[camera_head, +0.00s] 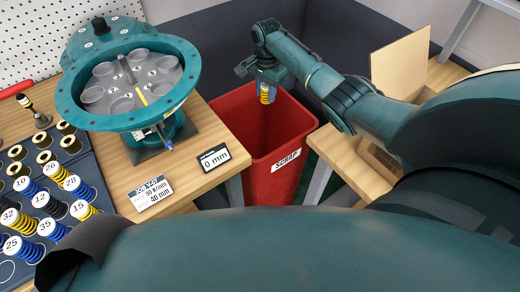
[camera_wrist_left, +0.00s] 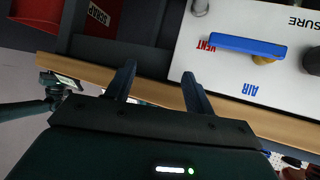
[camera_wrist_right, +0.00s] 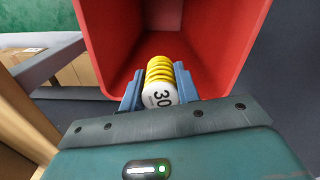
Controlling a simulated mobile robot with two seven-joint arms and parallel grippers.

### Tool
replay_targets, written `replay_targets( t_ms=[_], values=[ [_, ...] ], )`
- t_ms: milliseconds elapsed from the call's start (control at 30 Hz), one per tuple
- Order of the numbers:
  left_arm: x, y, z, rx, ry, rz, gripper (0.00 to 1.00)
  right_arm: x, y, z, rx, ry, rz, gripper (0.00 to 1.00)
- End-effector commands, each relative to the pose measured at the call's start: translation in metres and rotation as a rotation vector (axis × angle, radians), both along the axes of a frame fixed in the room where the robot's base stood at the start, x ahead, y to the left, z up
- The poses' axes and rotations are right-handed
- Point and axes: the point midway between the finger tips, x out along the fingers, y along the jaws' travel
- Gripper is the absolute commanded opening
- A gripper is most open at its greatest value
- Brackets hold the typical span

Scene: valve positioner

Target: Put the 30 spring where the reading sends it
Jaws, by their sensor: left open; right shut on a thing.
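The yellow 30 spring (camera_wrist_right: 160,83), with a white end cap marked 30, is held between the fingers of my right gripper (camera_wrist_right: 160,92). In the head view the same spring (camera_head: 265,94) hangs from my right gripper (camera_head: 264,80) over the open mouth of the red scrap bin (camera_head: 284,182), apart from its walls. A small display (camera_head: 214,157) on the table reads 0 mm. A job card (camera_head: 150,193) seems to read 30 N/mm and 40 mm. My left gripper (camera_wrist_left: 160,88) is open and empty beside a white panel (camera_wrist_left: 235,80) with a blue lever (camera_wrist_left: 247,45) near VENT and AIR.
A round teal valve housing (camera_head: 130,80) with cups on a plate stands on the wooden table. Left of it, a dark rack (camera_head: 85,165) holds several numbered springs. A wooden box (camera_head: 400,65) stands right of the bin. My own arm covers the foreground.

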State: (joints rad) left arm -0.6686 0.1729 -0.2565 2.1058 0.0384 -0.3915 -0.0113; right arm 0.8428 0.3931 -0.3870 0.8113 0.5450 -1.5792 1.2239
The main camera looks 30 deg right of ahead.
Motion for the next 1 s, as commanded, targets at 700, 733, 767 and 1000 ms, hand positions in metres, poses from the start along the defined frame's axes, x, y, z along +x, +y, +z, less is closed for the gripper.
replay_targets(
  t_ms=[700, 733, 767, 1000],
  values=[
    [0.004, -0.006, -0.021, -0.093, -0.027, 0.016, 0.53, 0.000, 0.000, -0.042, -0.002, -0.002, 0.002, 0.36],
    [0.004, -0.006, -0.021, -0.092, -0.026, 0.017, 0.53, 0.000, 0.000, -0.042, -0.002, -0.002, 0.002, 0.38],
    [0.004, -0.006, -0.021, -0.092, -0.026, 0.017, 0.53, 0.000, 0.000, -0.042, -0.002, -0.002, 0.002, 0.41],
    [0.003, -0.006, -0.022, -0.091, -0.025, 0.016, 0.53, 0.000, 0.000, -0.043, -0.001, 0.000, 0.002, 0.57]
  ],
)
